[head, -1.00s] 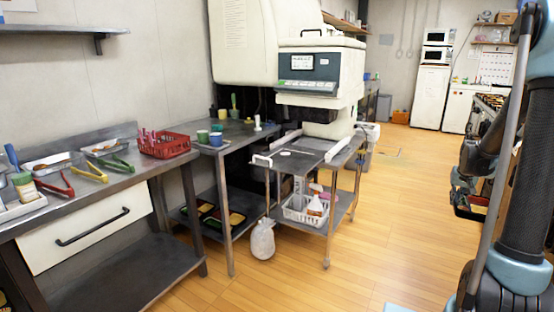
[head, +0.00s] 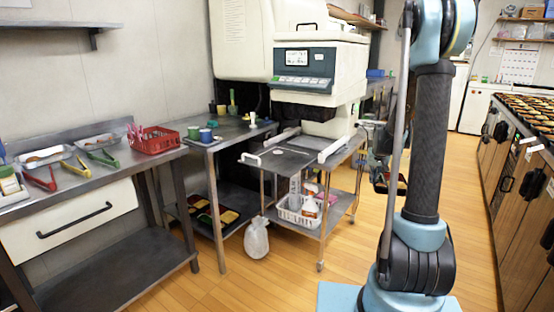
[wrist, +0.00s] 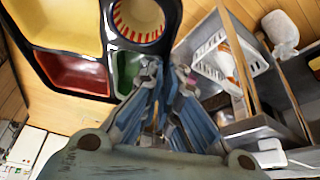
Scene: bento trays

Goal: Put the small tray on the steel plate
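The small tray (wrist: 108,45) is dark-rimmed, with yellow, red and green compartments and a round striped cup. It fills the upper left of the wrist view. My gripper (wrist: 152,85) is closed at the tray's edge by the green compartment and holds it above the floor. In the head view, part of the tray (head: 380,184) shows behind my arm, which hides most of the gripper. A grey steel plate (head: 285,160) forms the top of the wheeled cart in front of the white machine, and its middle looks bare.
The white machine (head: 318,70) stands behind the plate, with pale rails at the plate's sides. Cups (head: 193,133) stand on the table to the left. Similar trays (head: 228,217) lie on that table's lower shelf. A white basket (head: 298,213) sits under the plate. A long counter (head: 520,150) runs along the right.

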